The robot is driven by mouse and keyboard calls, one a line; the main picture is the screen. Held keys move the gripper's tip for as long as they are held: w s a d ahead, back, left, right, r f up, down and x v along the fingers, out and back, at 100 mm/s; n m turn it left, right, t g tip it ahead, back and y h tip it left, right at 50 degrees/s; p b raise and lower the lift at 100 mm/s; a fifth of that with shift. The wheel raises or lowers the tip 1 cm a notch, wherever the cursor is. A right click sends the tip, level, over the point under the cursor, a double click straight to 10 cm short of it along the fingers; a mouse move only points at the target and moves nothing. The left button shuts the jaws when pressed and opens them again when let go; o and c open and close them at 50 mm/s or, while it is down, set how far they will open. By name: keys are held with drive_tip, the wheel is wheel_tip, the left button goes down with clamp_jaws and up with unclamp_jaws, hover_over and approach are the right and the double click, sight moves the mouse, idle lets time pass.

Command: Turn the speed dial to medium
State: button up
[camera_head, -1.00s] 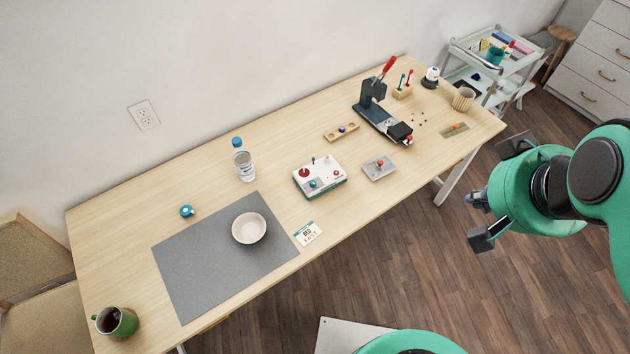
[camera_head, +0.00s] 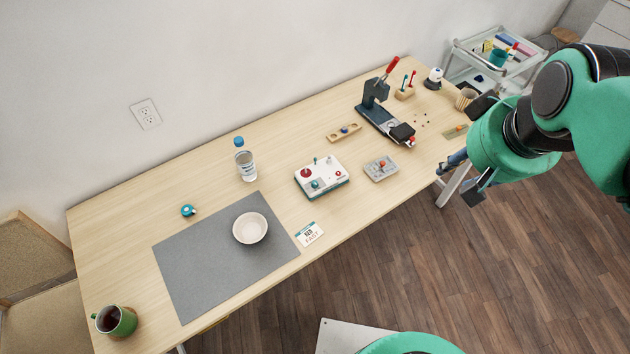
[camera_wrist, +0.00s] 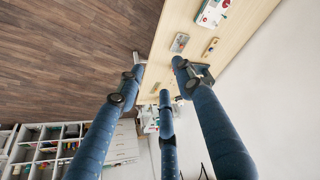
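A white control box with a teal base (camera_head: 337,187) stands near the middle of the table. It carries a teal knob (camera_head: 315,184), a red round button (camera_head: 306,173), a small upright lever and a small red knob. I cannot read any dial marking or setting. The box also shows at the top of the wrist view (camera_wrist: 212,12). My gripper (camera_head: 466,155) is off the table's front right edge, well right of the box and apart from it. Its fingers are spread in the wrist view (camera_wrist: 168,70), with nothing between them.
A small grey tray (camera_head: 371,173) with an orange-red piece sits right of the box. A card reading FAST (camera_head: 309,234), a grey mat (camera_head: 190,265), a bowl (camera_head: 250,228) and a bottle (camera_head: 245,165) lie leftward. A dark press (camera_head: 369,106) stands behind right. The table between box and card is bare.

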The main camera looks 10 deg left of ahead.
drive_tip(key=w+a+f+n+g, duration=0.1)
drive_tip(key=w+a+f+n, duration=0.35)
drive_tip(key=w+a, duration=0.4)
drive_tip(key=n+g+b, duration=0.3)
drive_tip(key=n+g, duration=0.1)
drive_tip(key=n, duration=0.5)
hover_over(315, 183)
wheel_tip(315, 183, down, 27)
drive_tip(key=shift+f, duration=0.2)
wheel_tip(315, 183, down, 14)
drive_tip(key=b, duration=0.3)
drive_tip(key=shift+r, duration=0.25)
clamp_jaws()
